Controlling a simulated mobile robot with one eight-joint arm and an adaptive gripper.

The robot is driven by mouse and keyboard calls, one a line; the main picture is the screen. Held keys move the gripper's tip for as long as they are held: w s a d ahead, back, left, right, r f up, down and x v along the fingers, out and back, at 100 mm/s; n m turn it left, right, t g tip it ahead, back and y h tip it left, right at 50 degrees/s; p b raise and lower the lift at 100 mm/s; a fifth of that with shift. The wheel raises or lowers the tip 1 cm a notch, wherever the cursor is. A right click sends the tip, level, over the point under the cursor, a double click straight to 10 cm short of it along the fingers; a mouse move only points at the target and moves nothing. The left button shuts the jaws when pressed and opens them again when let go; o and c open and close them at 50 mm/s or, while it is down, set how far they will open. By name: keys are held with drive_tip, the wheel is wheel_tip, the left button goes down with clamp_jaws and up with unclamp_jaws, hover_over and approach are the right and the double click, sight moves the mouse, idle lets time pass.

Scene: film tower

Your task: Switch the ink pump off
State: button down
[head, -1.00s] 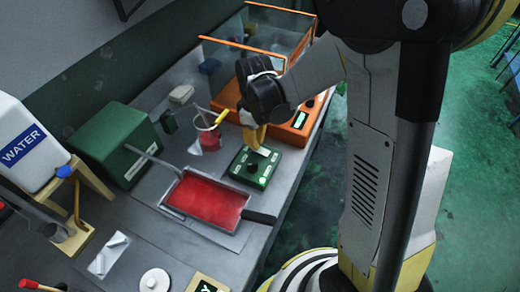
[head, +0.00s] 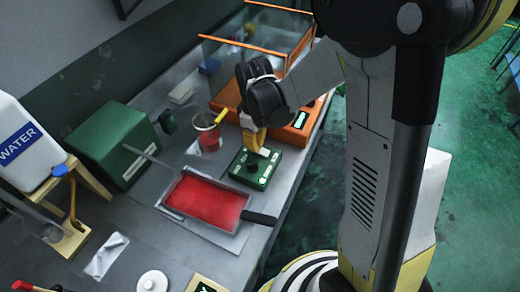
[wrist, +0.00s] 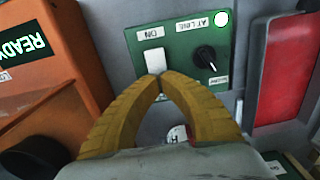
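A green control box (head: 253,171) stands on the bench beside the red tray. Nothing shows between the fingers. In the head view my gripper (head: 256,149) points down over the box's far side.
An orange unit (head: 300,127), reading "READY" in the wrist view, stands behind the box. The red tray (head: 205,198) with its black handle lies close in front. A beaker (head: 207,131) of red liquid, a green case (head: 118,145) and a water container (head: 22,150) stand to the left.

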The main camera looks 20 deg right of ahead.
drive_tip(key=shift+f, duration=0.2)
drive_tip(key=shift+r, duration=0.1)
drive_tip(key=shift+r+p, duration=2.4)
drive_tip(key=shift+r, duration=1.05)
drive_tip(key=shift+s+r, duration=0.1)
drive_tip(key=shift+r, duration=0.25)
drive_tip(key=s+d+r+m+t+b, duration=0.2)
drive_tip(key=s+r+m+t+b, duration=0.1)
drive_tip(key=s+r+m+t, duration=0.4)
drive_tip(key=shift+s+r+m, duration=1)
drive_tip(key=shift+s+r, duration=1)
drive_tip(key=shift+s, duration=1)
